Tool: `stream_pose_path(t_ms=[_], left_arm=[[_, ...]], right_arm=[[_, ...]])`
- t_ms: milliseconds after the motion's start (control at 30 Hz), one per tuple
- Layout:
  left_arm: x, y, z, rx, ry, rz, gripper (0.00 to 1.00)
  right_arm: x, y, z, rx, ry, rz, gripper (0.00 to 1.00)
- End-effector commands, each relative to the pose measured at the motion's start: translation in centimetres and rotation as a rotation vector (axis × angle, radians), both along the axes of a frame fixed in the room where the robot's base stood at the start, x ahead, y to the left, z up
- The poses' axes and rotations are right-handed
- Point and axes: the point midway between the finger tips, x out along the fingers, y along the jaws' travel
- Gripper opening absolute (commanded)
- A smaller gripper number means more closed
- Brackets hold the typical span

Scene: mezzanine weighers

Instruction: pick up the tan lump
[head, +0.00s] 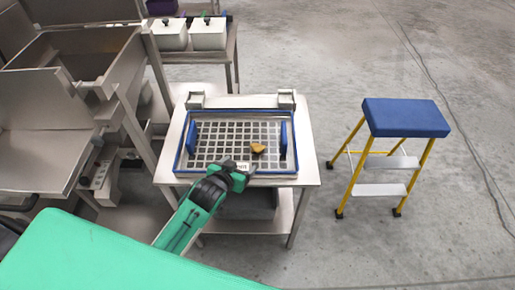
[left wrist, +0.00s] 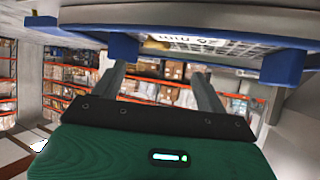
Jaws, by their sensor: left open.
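The tan lump (head: 257,148) lies on the grid floor of a blue-rimmed tray (head: 240,177), right of its middle. My left gripper (head: 240,168) is at the tray's front edge, just in front and left of the lump. In the left wrist view, its two fingers (left wrist: 160,85) are apart with nothing between them. My right gripper is not in view.
The tray sits on a metal table (head: 308,172) with blue upright plates at both sides of the tray. A blue-topped yellow step stool (head: 405,118) stands to the right. Metal machinery (head: 75,60) is at left. White containers (head: 208,35) stand behind. Floor between table and stool is clear.

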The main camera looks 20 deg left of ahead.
Motion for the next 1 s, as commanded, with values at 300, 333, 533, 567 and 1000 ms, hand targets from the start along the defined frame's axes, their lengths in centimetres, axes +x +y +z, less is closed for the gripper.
stream_pose_path(t_ms=[300,333,533,567,1000], left_arm=[[4.3,-0.5,-1.8,-0.003,-0.014,-0.001,0.75],[4.7,-0.5,-2.1,-0.004,-0.015,-0.001,0.75],[7.1,-0.9,-3.5,-0.004,-0.014,-0.002,0.75],[7.3,-0.9,-3.6,-0.004,-0.015,-0.002,0.75],[10.0,-1.5,-5.2,-0.004,-0.013,-0.002,0.75]], right_arm=[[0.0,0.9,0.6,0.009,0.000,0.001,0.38],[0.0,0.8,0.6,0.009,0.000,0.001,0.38],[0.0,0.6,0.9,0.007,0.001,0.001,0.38],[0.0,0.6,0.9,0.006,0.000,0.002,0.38],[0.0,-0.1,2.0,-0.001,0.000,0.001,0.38]])
